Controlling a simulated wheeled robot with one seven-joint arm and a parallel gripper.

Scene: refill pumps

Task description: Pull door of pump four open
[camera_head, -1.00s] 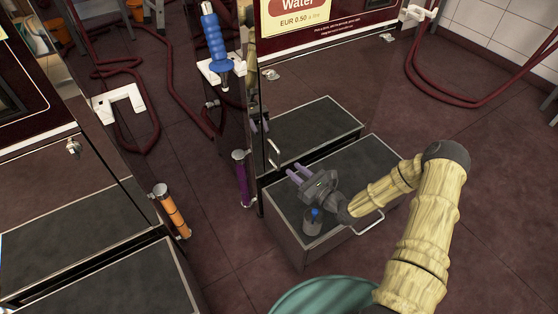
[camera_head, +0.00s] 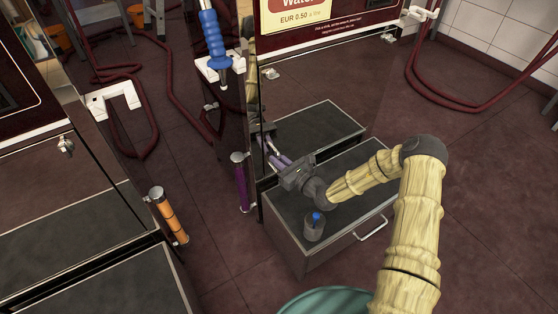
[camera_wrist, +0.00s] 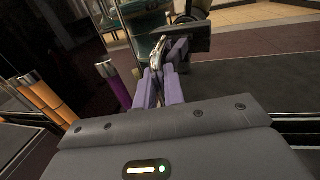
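The pump with the red Water sign (camera_head: 297,12) has a dark, mirror-like lower door (camera_head: 320,85). I cannot read a pump number on it. A metal handle at the door's left edge shows between my finger ends in the wrist view (camera_wrist: 157,52). In the head view my gripper (camera_head: 272,152) mostly covers this handle. Its two purple fingers point at the door and lie either side of the handle. I cannot tell whether they press on it. The door looks shut and reflects my gripper.
A grey-topped box (camera_head: 350,185) with a front handle stands before the door, with a small blue-capped bottle (camera_head: 314,226) on it. A purple cylinder (camera_head: 241,180) and an orange one (camera_head: 168,215) stand to the left. A teal round thing (camera_head: 328,303) is at the bottom.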

